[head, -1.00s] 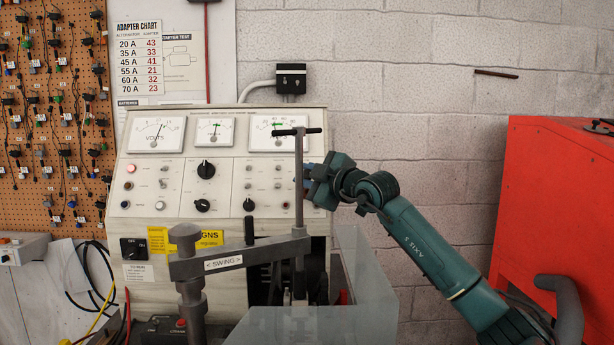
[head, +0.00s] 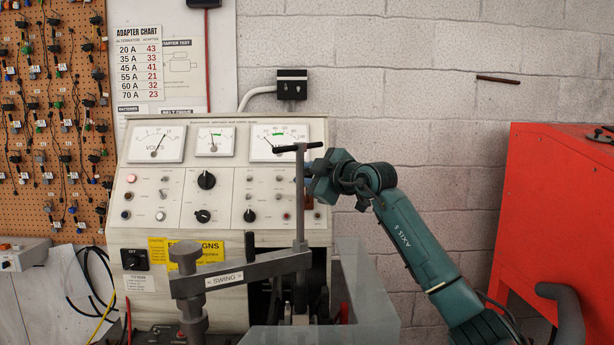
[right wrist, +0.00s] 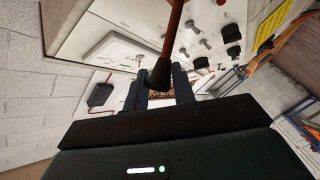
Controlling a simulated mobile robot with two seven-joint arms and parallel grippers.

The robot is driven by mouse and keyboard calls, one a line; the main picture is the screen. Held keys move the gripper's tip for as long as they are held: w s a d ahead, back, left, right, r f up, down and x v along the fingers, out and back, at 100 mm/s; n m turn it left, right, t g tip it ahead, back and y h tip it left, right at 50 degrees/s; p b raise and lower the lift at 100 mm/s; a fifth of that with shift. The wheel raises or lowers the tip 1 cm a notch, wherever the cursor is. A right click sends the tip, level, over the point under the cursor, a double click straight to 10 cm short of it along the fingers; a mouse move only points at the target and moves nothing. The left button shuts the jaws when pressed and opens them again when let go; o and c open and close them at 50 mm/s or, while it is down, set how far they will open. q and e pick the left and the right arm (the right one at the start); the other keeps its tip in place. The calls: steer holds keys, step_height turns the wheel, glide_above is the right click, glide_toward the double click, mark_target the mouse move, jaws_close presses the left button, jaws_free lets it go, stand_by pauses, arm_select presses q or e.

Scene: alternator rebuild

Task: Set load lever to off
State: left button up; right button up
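In the right wrist view, a dark red lever rod (right wrist: 174,28) with a black knob (right wrist: 160,72) reaches down from the test bench panel. I take it for the load lever. My right gripper (right wrist: 159,84) is around the knob end with a finger on each side and looks open; contact is unclear. In the head view the right gripper (head: 312,185) is at the panel's right edge, partly behind a grey T-handle post (head: 299,205). A reddish-brown bit (head: 309,201) shows beside the post; most of the lever is hidden there. My left gripper is not in view.
The test bench panel (head: 222,178) carries meters, knobs and switches. A grey swing arm (head: 245,275) crosses in front of it, and a clear guard (head: 365,290) stands at its right. A red cabinet (head: 565,210) is far right. Open space lies before the block wall.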

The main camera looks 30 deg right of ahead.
steer(key=shift+o, duration=1.4)
steer(key=shift+d, duration=0.15)
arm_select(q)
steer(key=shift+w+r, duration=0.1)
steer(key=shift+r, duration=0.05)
arm_select(e)
steer(key=shift+o, duration=0.3)
steer(key=shift+s+b, duration=0.3)
steer(key=shift+s, duration=0.25)
arm_select(q)
steer(key=b, duration=0.2)
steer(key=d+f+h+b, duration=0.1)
steer(key=b, duration=0.1)
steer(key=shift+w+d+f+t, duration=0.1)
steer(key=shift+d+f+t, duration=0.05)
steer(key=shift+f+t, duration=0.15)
arm_select(e)
steer(key=s+d+r, duration=0.1)
steer(key=s, duration=1.1)
steer(key=shift+d+r, duration=0.15)
steer(key=shift+d, duration=0.05)
